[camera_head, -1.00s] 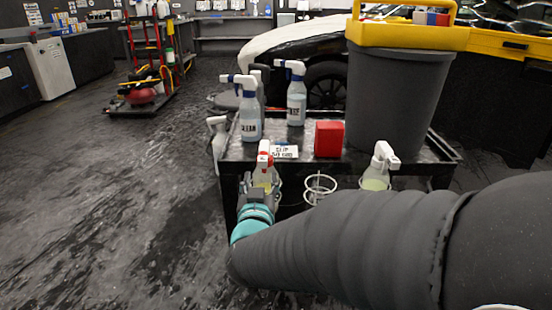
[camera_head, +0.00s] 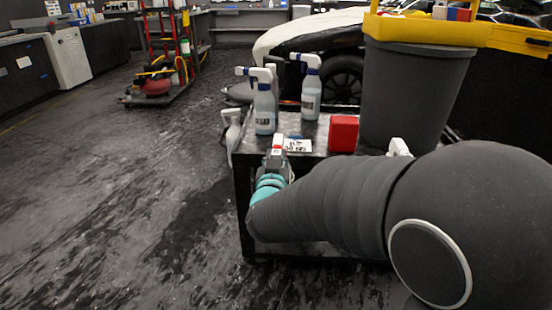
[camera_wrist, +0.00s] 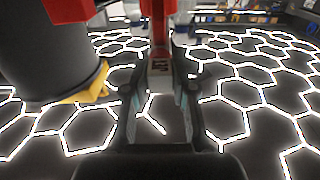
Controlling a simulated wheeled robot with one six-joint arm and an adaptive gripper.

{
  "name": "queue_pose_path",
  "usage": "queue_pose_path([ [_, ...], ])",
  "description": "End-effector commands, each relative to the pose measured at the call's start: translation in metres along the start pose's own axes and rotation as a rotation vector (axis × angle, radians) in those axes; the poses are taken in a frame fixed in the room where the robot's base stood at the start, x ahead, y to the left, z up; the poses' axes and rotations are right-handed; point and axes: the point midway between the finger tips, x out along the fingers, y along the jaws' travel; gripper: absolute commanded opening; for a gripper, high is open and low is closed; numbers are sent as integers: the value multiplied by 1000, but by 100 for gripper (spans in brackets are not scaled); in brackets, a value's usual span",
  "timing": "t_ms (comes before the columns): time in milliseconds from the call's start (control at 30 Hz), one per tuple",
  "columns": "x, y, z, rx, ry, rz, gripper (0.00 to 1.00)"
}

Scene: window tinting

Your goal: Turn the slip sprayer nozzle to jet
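A sprayer with a red and white head (camera_head: 279,143) is at the near left edge of the black cart, by a white card that seems to read SLIP (camera_head: 298,146). My arm hides its bottle. My gripper (camera_head: 275,160) is right at this head. In the wrist view, the red sprayer head (camera_wrist: 161,25) stands upright, and a pale nozzle face with small dark marks (camera_wrist: 161,67) sits between the fingers of my gripper (camera_wrist: 161,75). The fingers are very close on both sides; whether they press on it is unclear. The mark's setting is unreadable.
Two blue-and-white spray bottles (camera_head: 265,105) and a red block (camera_head: 343,134) stand on the cart (camera_head: 243,185). A large grey bin (camera_head: 410,95) with a yellow top is at its right. Another white sprayer (camera_head: 232,130) hangs at the left side. Floor to the left is open.

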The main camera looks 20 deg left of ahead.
Motion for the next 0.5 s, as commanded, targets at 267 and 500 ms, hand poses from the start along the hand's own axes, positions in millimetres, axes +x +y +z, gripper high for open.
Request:
queue_pose_path([
  [267, 0, 0, 0, 3, 0, 0, 0],
  [500, 0, 0, 3, 63, 0, -1, 0],
])
